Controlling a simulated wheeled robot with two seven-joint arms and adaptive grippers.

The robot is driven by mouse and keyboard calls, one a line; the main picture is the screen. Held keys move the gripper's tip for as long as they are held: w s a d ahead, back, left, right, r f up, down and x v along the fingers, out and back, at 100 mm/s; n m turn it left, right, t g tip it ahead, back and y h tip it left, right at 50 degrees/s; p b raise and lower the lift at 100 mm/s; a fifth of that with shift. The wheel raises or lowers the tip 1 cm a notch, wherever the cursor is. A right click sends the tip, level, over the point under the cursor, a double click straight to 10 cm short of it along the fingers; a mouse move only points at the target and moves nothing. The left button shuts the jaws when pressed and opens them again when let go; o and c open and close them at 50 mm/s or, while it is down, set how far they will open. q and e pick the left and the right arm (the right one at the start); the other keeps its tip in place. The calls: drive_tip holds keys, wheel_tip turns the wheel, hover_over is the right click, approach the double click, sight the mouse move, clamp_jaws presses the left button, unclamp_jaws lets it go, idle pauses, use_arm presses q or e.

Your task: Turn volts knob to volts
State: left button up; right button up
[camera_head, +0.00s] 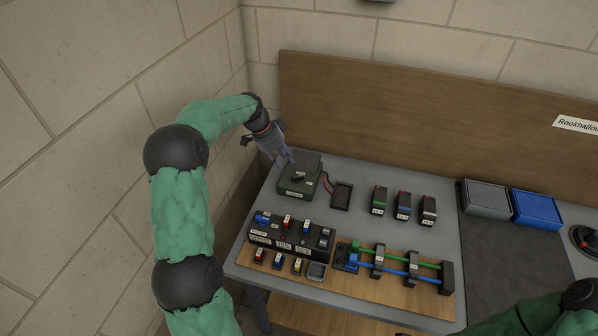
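A dark green box (302,187) stands at the back left of the grey bench, with a small black knob (298,177) on its top and a pale label on its front. The lettering is too small to read, so I cannot tell the knob's setting. My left gripper (286,160) hangs at the box's back left corner, its purple-grey fingers pointing down, behind and left of the knob and apart from it. The fingers are too small to tell whether they are open or shut. Part of my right arm shows at the bottom right; its gripper is out of view.
A small black tray (341,196) is wired to the box. A black panel (289,237) with coloured blocks and a rack (398,268) with green and blue tubes stand in front. Three small blocks (404,205) stand right. Grey (487,198) and blue (536,208) bins lie farther right. A wall is close left.

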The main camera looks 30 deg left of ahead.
sight(296, 177)
use_arm(q)
drive_tip(key=b+x, duration=0.1)
drive_tip(key=x, duration=0.9)
drive_tip(key=shift+s, duration=0.1)
clamp_jaws()
